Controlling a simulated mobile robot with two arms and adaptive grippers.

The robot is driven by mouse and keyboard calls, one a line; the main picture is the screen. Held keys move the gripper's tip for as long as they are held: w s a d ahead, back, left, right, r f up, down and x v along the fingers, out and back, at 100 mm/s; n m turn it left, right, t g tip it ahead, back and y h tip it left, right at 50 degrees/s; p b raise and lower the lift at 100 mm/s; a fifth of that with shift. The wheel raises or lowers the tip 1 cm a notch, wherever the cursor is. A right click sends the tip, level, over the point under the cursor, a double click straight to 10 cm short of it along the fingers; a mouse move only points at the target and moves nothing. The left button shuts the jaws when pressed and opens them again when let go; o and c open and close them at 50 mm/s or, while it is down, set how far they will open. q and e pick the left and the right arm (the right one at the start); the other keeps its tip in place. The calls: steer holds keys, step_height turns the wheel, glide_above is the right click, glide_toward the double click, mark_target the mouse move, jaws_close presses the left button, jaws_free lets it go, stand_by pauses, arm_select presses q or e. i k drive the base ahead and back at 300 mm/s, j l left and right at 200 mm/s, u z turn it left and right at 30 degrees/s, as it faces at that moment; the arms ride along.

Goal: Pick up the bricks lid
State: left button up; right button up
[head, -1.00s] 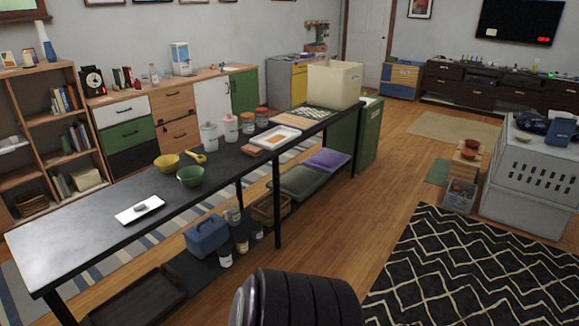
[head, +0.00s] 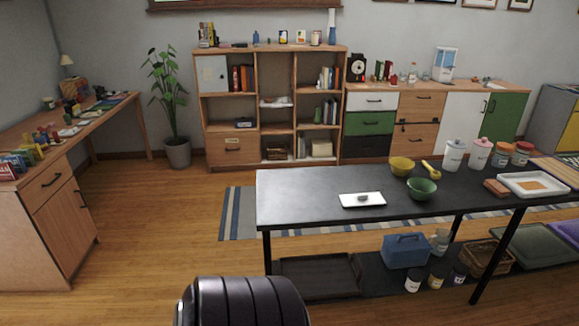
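I cannot make out a bricks lid for certain in the head view. Neither of my grippers is in view. A dark rounded part at the bottom looks like my own arm.
The long black table (head: 300,186) holds a white tray (head: 362,200), a green bowl (head: 421,189), a yellow bowl (head: 402,166) and several jars. A wooden desk (head: 38,190) stands left. A bookcase (head: 276,88) and plant (head: 168,90) are behind. Floor between desk and table is clear.

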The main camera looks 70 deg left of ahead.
mark_target(364, 198)
steer(key=u, duration=1.85)
steer(key=z, duration=4.85)
steer(key=u, duration=2)
steer(key=j+u, duration=0.15)
steer(key=u, duration=0.35)
steer(key=i+j+u, duration=0.15)
steer(key=u, duration=0.35)
steer(key=i+j+u, duration=0.1)
steer(key=u, duration=0.35)
steer(key=i+u, duration=0.1)
steer(key=u, duration=0.4)
